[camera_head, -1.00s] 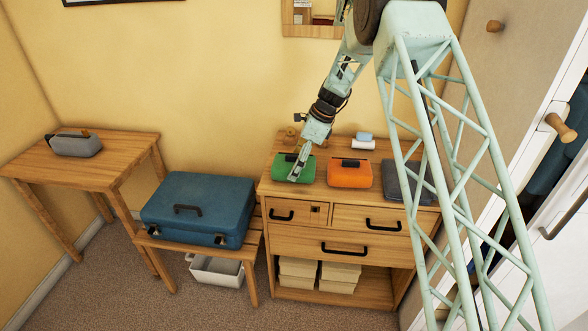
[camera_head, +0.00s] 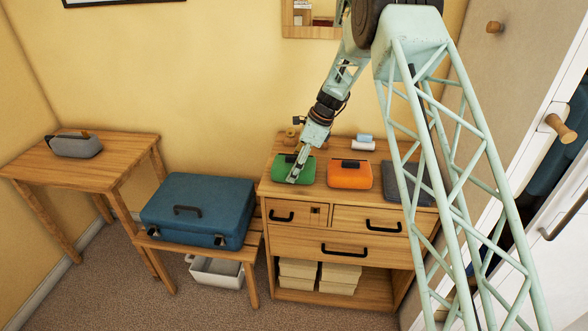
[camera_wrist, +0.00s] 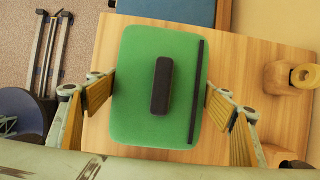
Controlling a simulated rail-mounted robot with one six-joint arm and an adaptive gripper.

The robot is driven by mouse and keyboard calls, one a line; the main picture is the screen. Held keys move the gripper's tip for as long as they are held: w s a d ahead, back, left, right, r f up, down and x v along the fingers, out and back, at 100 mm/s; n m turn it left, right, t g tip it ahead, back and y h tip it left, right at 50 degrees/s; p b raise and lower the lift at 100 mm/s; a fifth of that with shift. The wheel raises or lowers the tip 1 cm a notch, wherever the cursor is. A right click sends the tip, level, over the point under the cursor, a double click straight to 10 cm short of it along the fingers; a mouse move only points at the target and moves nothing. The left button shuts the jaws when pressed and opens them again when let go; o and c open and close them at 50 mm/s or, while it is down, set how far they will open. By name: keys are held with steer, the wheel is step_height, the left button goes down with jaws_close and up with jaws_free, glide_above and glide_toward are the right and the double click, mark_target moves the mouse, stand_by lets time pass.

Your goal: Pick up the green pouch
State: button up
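The green pouch (camera_head: 286,170) lies on top of the wooden dresser (camera_head: 385,215), at its left end. In the wrist view the green pouch (camera_wrist: 133,98) shows a dark bar across its middle and a dark strip along its right side. My gripper (camera_head: 293,178) is over the pouch in the head view and hides part of it. In the wrist view my gripper (camera_wrist: 160,102) is open, with one yellow-padded finger at each side of the pouch. The fingers look close to its sides; I cannot tell whether they touch it.
An orange pouch (camera_head: 350,173) lies right of the green one, then a dark grey flat item (camera_head: 403,183). A wooden object (camera_wrist: 285,78) stands near the pouch. A blue suitcase (camera_head: 198,208) sits on a low bench. A grey pouch (camera_head: 73,145) lies on the left table.

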steer(key=shift+c, duration=0.9)
steer(key=shift+r, duration=0.15)
steer(key=shift+r+p, duration=0.75)
steer(key=shift+r, duration=4.1)
